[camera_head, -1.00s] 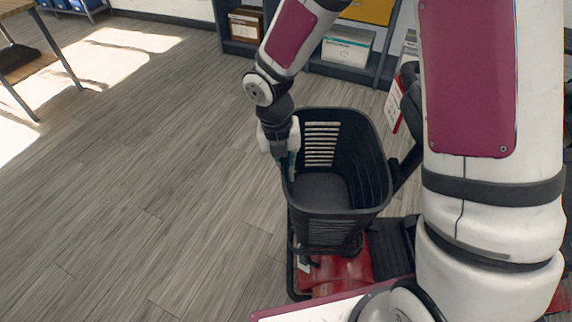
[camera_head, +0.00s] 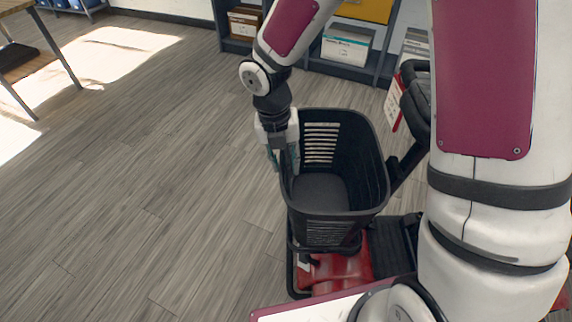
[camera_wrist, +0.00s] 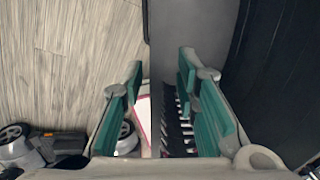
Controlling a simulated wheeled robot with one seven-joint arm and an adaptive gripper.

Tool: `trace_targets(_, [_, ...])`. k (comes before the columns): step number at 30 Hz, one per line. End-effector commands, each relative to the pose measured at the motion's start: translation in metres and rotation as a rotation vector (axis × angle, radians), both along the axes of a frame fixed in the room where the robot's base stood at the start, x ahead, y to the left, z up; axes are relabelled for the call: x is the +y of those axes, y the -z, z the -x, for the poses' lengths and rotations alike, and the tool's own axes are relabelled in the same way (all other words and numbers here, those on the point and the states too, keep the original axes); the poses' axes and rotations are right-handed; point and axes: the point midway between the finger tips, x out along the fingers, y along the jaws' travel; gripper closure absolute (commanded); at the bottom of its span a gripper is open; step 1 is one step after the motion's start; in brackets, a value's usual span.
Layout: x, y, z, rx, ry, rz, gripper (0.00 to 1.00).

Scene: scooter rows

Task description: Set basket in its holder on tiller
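The black basket (camera_head: 345,195) stands roughly upright above the red front deck of the scooter (camera_head: 335,270), in front of its tiller (camera_head: 404,165). Its holder is hidden behind the basket, so I cannot tell how it is seated. My gripper (camera_head: 283,160) is at the basket's left rim. In the wrist view my gripper (camera_wrist: 160,72) has its green-padded fingers apart, one on each side of the basket's wall, with gaps visible beside the wall. The basket's dark inside (camera_wrist: 285,75) fills the right of that view.
Shelves with boxes (camera_head: 346,45) stand at the back. A red and white tag (camera_head: 394,103) hangs by the tiller. A table (camera_head: 20,55) is at the far left. The wooden floor left of the scooter is clear.

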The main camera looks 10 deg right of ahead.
Motion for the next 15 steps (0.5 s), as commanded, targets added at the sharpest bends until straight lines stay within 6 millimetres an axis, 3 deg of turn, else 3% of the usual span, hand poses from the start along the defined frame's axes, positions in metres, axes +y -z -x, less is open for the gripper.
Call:
trace_targets(9, [0.008, -0.065, -0.003, -0.006, 0.001, -0.001, 0.72])
trace_targets(15, [0.012, -0.091, -0.003, -0.004, 0.000, 0.000, 0.72])
